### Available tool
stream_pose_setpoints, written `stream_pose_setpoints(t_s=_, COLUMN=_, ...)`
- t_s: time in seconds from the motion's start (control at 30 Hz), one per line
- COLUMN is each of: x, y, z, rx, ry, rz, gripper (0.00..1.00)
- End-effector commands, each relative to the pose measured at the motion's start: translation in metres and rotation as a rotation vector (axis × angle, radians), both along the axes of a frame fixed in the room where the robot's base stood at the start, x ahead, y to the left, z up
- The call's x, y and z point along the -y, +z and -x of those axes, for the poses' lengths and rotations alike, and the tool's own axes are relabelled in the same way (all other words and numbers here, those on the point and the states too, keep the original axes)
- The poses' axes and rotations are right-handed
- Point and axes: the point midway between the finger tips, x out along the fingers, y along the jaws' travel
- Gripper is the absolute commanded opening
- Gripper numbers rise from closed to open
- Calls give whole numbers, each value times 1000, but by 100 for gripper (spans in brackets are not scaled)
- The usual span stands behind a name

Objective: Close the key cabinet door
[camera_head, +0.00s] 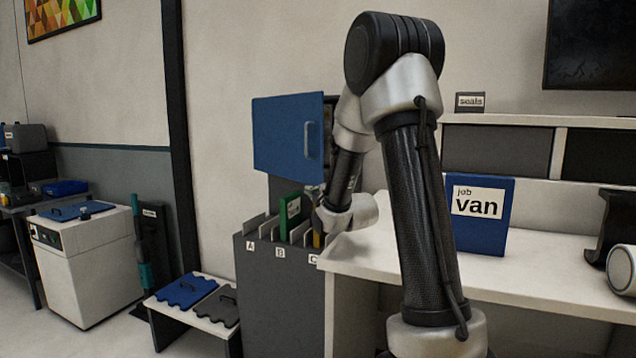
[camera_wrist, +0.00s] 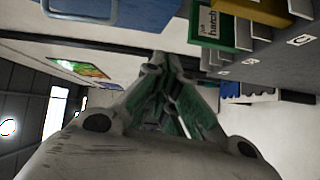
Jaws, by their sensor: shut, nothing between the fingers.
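The blue key cabinet door (camera_head: 280,135) stands open on the wall, swung out to the left, with a pale vertical handle (camera_head: 310,140) near its right edge. A narrow strip of the cabinet's dark interior (camera_head: 329,125) shows beside it; my arm hides the rest. My gripper (camera_head: 314,192) is below the door's lower right corner, just above the grey file bin. In the wrist view my gripper (camera_wrist: 160,62) is shut and empty, its fingertips close together. The blue door (camera_wrist: 150,14) and its handle (camera_wrist: 80,8) show at the top of that view, apart from the fingers.
The grey file bin (camera_head: 280,300) holds upright folders, including a green one (camera_head: 289,215), close under my gripper. A white desk (camera_head: 540,262) with a blue "job van" binder (camera_head: 480,235) is on the right. A low bench (camera_head: 190,325) stands left of the bin.

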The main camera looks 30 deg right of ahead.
Motion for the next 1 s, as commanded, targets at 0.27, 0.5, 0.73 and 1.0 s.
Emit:
stream_pose_setpoints(t_s=0.27, x=0, y=5, z=-12, rx=13, ry=6, rz=127, gripper=0)
stream_pose_setpoints(t_s=0.5, x=2, y=5, z=-59, rx=13, ry=7, rz=125, gripper=0)
stream_pose_setpoints(t_s=0.73, x=7, y=4, z=-104, rx=11, ry=6, rz=124, gripper=0)
stream_pose_setpoints(t_s=1.0, x=40, y=4, z=-108, rx=10, ry=6, rz=125, gripper=0)
